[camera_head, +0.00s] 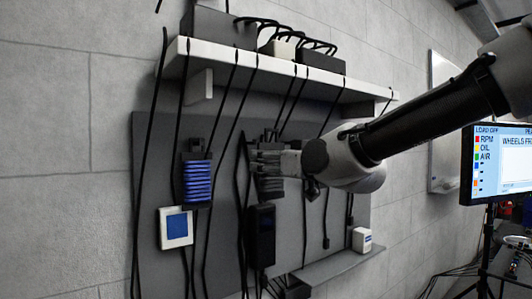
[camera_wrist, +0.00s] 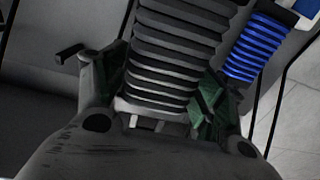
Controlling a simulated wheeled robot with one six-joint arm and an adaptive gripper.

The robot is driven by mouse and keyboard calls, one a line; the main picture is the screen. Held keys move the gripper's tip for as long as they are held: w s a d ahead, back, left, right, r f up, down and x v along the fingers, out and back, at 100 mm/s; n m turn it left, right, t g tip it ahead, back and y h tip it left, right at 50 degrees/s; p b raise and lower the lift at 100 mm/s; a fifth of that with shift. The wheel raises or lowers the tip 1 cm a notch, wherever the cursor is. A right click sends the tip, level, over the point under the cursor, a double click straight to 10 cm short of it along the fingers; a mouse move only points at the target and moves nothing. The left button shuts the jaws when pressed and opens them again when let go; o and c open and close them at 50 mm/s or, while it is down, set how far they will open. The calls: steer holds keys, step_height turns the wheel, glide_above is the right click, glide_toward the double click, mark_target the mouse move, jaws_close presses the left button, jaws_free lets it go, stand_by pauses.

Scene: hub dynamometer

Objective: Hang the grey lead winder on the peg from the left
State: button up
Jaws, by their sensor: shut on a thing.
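The grey lead winder (camera_wrist: 180,50) is a dark grey ribbed block between the fingers of my gripper (camera_wrist: 157,92) in the wrist view. My gripper is shut on it at its near end. In the head view the winder (camera_head: 269,183) is upright in front of the grey back panel, and my gripper (camera_head: 283,163) reaches it from the right. I cannot tell whether the winder touches a peg. A short dark rod (camera_wrist: 68,53), possibly a peg, shows left of the fingers in the wrist view.
A blue ribbed winder (camera_head: 197,181) hangs on the left, above a white box with a blue face (camera_head: 176,227). A black handset (camera_head: 262,236) is below the grey winder. Black cables hang from the white shelf (camera_head: 270,65) across the panel (camera_head: 150,190). A monitor (camera_head: 497,160) stands right.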

steer(key=shift+w+a+f, duration=0.2)
steer(key=shift+a, duration=0.1)
glide_toward(242, 164)
steer(key=shift+r+x, duration=0.25)
steer(key=shift+x, duration=0.9)
steer(key=shift+r+x, duration=0.2)
steer(key=shift+x, duration=0.95)
steer(key=shift+w+a+f, duration=0.35)
steer(key=shift+w+f, duration=0.1)
steer(key=shift+w, duration=0.25)
steer(key=o, duration=1.2)
steer(key=shift+s, duration=0.1)
